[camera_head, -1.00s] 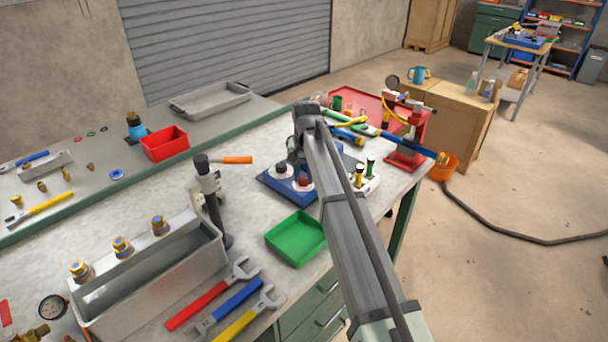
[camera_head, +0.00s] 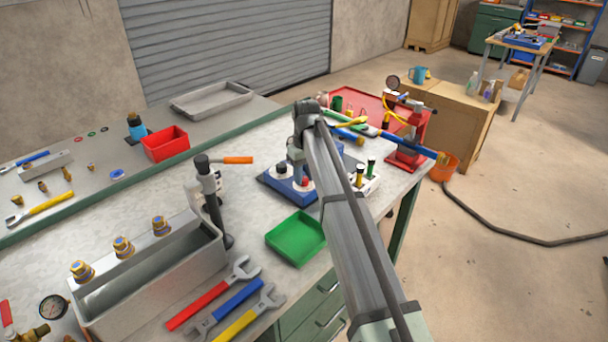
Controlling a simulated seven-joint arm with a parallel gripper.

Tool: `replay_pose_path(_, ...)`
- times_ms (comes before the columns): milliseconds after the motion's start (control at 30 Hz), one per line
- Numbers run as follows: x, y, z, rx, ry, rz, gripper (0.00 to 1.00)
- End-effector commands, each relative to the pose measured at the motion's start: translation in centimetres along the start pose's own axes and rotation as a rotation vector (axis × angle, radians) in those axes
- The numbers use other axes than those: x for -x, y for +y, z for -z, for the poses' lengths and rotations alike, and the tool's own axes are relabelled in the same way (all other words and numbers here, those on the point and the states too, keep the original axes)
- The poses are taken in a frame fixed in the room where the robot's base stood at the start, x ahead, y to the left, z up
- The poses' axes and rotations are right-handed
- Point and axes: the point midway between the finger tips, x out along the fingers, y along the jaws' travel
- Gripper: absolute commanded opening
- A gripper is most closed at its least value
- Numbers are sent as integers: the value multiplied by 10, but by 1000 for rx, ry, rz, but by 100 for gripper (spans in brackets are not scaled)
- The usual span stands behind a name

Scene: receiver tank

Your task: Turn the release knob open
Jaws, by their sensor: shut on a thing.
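A blue block (camera_head: 271,187) sits on the bench behind the green tray. It bears pale round discs, one with a dark knob (camera_head: 282,168) and one with a red knob (camera_head: 306,182). My gripper (camera_head: 299,160) hangs from the wrist at the far end of my arm, pointing down over this block. It is shut on a knob there, but my arm link hides most of the fingers and the contact. I cannot tell how far the knob is turned.
A green tray (camera_head: 296,239) and several wrenches (camera_head: 238,292) lie in front. A black-and-grey upright tool (camera_head: 212,203) stands to the left. A red hand pump (camera_head: 407,152) with a blue lever stands to the right. A small white rack (camera_head: 364,186) sits close to my arm.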

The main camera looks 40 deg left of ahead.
Motion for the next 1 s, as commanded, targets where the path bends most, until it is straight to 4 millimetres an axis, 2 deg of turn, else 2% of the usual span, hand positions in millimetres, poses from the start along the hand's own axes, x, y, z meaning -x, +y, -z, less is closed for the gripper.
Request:
replay_pose_path(633, -1, 0, -1, 51, -5, 1, 2)
replay_pose_path(667, -1, 0, -1, 51, -5, 1, 34)
replay_pose_path(900, -1, 0, -1, 50, -4, 1, 57)
replay_pose_path(1000, 0, 0, 0, 50, -3, 0, 58)
